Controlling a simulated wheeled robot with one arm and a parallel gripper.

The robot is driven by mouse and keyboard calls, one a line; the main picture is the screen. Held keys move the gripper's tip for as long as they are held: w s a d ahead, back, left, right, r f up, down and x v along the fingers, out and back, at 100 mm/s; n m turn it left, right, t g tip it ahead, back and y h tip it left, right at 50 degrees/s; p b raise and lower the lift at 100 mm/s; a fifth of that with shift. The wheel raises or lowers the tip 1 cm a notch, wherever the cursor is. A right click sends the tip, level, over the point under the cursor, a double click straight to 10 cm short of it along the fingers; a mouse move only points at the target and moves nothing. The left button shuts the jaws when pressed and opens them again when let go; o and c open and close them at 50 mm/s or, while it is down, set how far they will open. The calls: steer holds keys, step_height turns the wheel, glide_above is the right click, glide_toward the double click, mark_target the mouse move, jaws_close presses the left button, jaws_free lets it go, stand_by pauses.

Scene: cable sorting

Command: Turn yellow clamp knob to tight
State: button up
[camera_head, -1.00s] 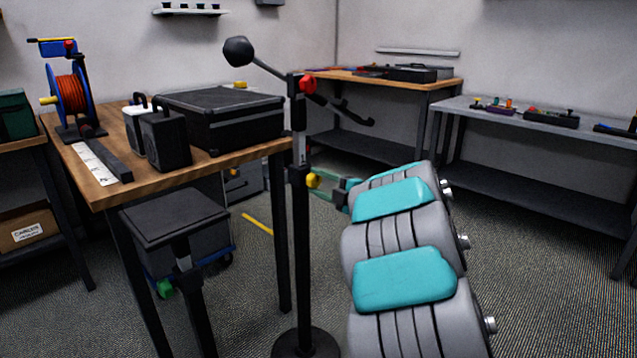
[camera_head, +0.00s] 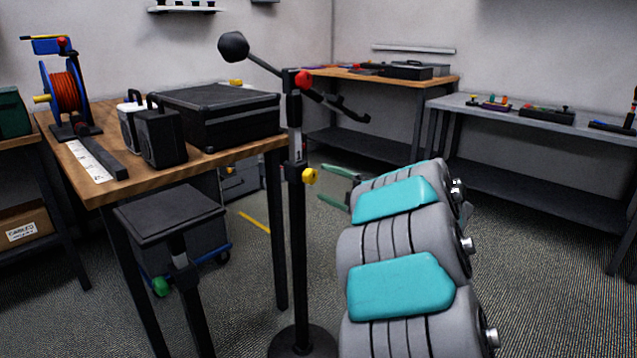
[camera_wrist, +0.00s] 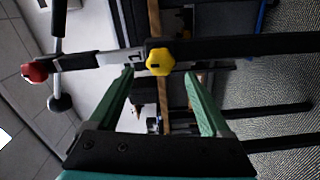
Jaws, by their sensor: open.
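The yellow clamp knob (camera_head: 310,176) sits on the upright black pole (camera_head: 299,240), just below a light marked section. It also shows in the wrist view (camera_wrist: 159,61), beyond my fingertips and roughly midway between them. The knob's lobed face is toward the wrist camera.
A red knob (camera_head: 303,80) and a boom with a dark ball (camera_head: 233,47) are at the pole's top. A wooden table (camera_head: 205,160) with a black case (camera_head: 218,118) stands left of the pole. A stool-like stand (camera_head: 170,212) is below.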

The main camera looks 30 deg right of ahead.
steer(key=shift+v, duration=1.55)
